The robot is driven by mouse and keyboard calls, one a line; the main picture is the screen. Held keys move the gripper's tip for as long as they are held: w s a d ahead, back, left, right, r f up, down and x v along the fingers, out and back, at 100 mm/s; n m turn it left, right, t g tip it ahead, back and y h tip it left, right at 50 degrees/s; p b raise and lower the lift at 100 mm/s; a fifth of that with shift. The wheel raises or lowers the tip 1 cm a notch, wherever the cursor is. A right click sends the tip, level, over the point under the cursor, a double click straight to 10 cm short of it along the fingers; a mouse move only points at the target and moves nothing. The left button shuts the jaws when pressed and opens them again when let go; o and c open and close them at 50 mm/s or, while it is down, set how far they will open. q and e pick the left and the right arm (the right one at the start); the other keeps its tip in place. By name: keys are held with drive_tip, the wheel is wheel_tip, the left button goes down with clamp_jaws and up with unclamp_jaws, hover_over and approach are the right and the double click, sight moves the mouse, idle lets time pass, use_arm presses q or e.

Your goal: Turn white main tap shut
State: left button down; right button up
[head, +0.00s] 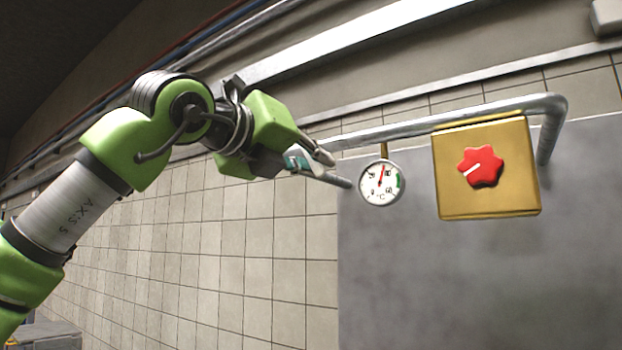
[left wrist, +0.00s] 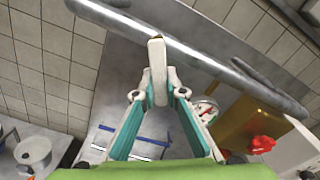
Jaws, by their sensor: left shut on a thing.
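The white main tap's lever (left wrist: 157,62) shows in the left wrist view, near a thick grey pipe (left wrist: 215,62). It stands between the fingertips of my left gripper (left wrist: 157,94), whose teal-padded fingers are closed on it. In the head view my left gripper (head: 336,170) is at the pipe (head: 400,131), left of the round gauge. I cannot make out the tap there; the gripper seems to cover it. My right gripper is in neither view.
A round dial gauge (head: 381,183) hangs just right of my left gripper. Further right is a brass-coloured box (head: 455,195) with a red star-shaped knob (head: 480,167). A grey panel (head: 420,290) lies behind. A pot (left wrist: 33,151) shows lower left in the wrist view.

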use_arm(q)
drive_tip(key=shift+s+d+r+n+b, duration=0.1)
drive_tip(key=shift+r+n+b, duration=0.15)
drive_tip(key=shift+n, duration=0.35)
drive_tip(key=c, duration=2)
unclamp_jaws()
drive_tip(key=shift+c, duration=0.2)
drive_tip(key=v, duration=1.2)
